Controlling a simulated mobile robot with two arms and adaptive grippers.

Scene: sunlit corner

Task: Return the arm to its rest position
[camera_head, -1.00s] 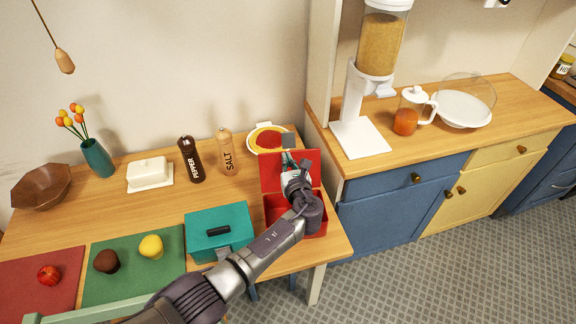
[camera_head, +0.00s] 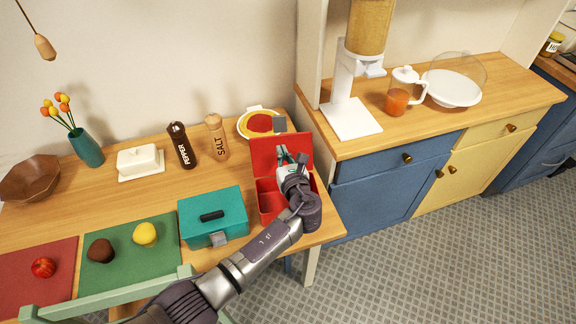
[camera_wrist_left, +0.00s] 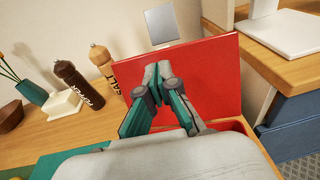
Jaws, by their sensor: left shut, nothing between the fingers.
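My left arm reaches in from the bottom of the head view. My left gripper (camera_head: 283,152) is shut and empty. It is over the open red box (camera_head: 268,200), in front of the box's raised red lid (camera_head: 265,150). In the left wrist view the gripper (camera_wrist_left: 155,72) shows its fingertips together with the red lid (camera_wrist_left: 212,82) behind them. I cannot tell whether the fingers touch the lid. My forearm and wrist hide part of the box's inside. My right gripper is not in view.
A closed teal box (camera_head: 205,207) stands left of the red box. Pepper (camera_head: 182,146) and salt (camera_head: 217,138) mills, a butter dish (camera_head: 140,162) and a plate with red content (camera_head: 247,123) stand behind. A chair back (camera_head: 110,298) is in front of the table.

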